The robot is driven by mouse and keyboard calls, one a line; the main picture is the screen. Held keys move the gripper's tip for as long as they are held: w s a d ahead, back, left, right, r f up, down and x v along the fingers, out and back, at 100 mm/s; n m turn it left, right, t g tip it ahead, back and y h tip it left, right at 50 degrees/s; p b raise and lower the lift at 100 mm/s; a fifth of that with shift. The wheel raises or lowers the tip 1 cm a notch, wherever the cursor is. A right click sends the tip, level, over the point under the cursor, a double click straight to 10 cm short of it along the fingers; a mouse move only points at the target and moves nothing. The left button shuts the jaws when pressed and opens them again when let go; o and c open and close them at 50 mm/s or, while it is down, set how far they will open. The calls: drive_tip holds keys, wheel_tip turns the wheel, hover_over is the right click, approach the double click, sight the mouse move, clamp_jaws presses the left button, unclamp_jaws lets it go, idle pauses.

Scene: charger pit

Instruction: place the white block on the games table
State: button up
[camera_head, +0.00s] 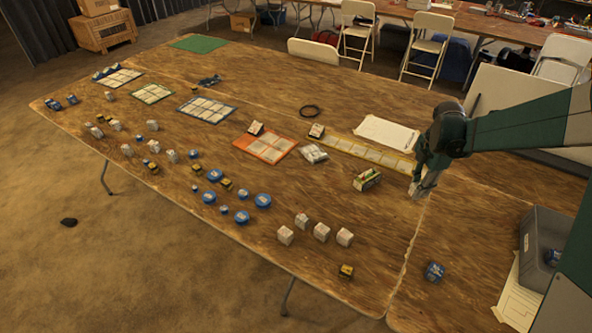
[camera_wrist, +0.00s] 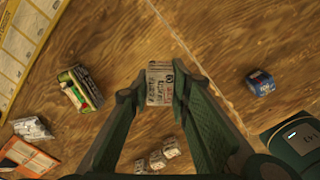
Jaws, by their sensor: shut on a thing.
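My gripper (camera_head: 424,190) is over the right part of the wooden games table (camera_head: 330,195), near the seam between two table tops. In the wrist view my gripper (camera_wrist: 158,90) is shut on a white block (camera_wrist: 159,82) with dark print, held between the two fingertips. The table's wood (camera_wrist: 190,30) shows around the block. I cannot tell how far the block is above the wood. Other white blocks (camera_head: 322,232) stand near the front edge, and several more (camera_head: 153,126) stand further left.
A green and yellow box (camera_head: 367,180) lies left of my gripper. A small blue item (camera_head: 434,271) stands front right, near a grey bin (camera_head: 545,240). Blue discs (camera_head: 263,200), an orange card (camera_head: 266,145) and a yellow strip (camera_head: 370,153) lie left.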

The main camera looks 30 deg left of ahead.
drive_tip(key=w+a+n, duration=0.2)
drive_tip(key=a, duration=1)
drive_tip(key=n, duration=0.7)
hover_over(289, 177)
drive_tip(key=f, duration=0.1)
drive_tip(key=shift+f, duration=0.2)
drive_tip(key=shift+f+b, duration=0.5)
drive_tip(key=shift+f, duration=2.6)
drive_tip(key=shift+f+b, duration=0.35)
drive_tip(key=shift+f, duration=1.55)
drive_tip(key=shift+f, duration=0.15)
